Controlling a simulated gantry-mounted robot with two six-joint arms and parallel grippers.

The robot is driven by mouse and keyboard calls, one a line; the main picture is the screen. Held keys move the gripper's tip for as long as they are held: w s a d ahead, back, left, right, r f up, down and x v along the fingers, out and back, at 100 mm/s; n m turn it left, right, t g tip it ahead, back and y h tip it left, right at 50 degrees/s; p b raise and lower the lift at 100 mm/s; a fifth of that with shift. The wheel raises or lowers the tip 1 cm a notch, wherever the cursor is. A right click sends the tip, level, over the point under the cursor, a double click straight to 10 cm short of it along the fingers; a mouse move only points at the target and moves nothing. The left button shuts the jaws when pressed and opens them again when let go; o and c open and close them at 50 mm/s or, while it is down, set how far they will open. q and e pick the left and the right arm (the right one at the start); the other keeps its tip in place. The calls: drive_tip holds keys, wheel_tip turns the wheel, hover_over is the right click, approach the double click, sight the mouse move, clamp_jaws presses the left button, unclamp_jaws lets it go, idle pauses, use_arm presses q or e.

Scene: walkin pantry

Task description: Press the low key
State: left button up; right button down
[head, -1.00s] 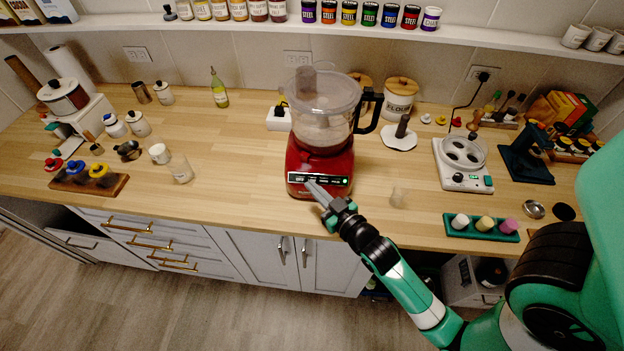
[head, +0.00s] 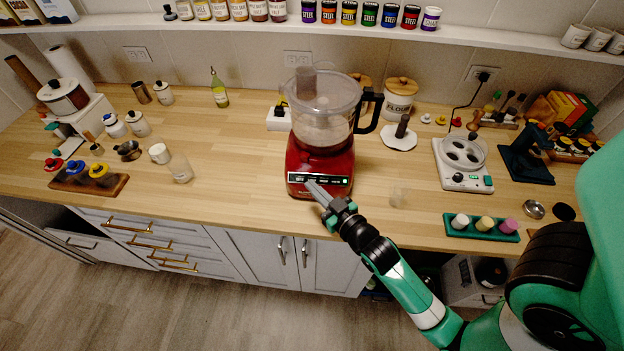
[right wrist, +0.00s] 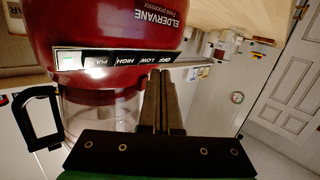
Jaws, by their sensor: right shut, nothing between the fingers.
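The red food processor (head: 320,165) stands upright near the counter's front edge, with a clear lidded bowl on top. Its dark key strip (head: 335,181) faces the front. In the right wrist view the strip reads OFF, LOW, HIGH and a partly cut label from right to left, with the low key (right wrist: 146,58) beside OFF. My right gripper (head: 309,182) is shut and empty, its fingertips in front of the strip. In the right wrist view its fingertips (right wrist: 163,73) lie close to the OFF and LOW labels; I cannot tell whether they touch. My left gripper is out of view.
A green tray with several small cylinders (head: 481,227) and a white appliance with round wells (head: 463,162) stand to the right. Left of the processor, the counter (head: 240,165) is clear.

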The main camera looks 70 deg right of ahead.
drive_tip(key=shift+d, duration=0.1)
drive_tip(key=shift+w+d+f, duration=0.1)
drive_tip(key=shift+d+f, duration=0.1)
drive_tip(key=shift+d, duration=0.1)
drive_tip(key=shift+d+f, duration=0.2)
drive_tip(key=shift+d, duration=0.05)
idle(0.6)
idle(0.3)
drive_tip(key=shift+a+r+p, duration=0.35)
drive_tip(key=shift+a+r, duration=0.05)
drive_tip(key=shift+a, duration=0.2)
drive_tip(key=a+r, duration=0.1)
drive_tip(key=a, duration=0.1)
drive_tip(key=s+a+r, duration=0.1)
drive_tip(key=a, duration=0.1)
drive_tip(key=shift+s+r+b, duration=0.15)
drive_tip(key=shift+r+b, duration=0.15)
drive_tip(key=shift+r, duration=0.1)
idle(0.6)
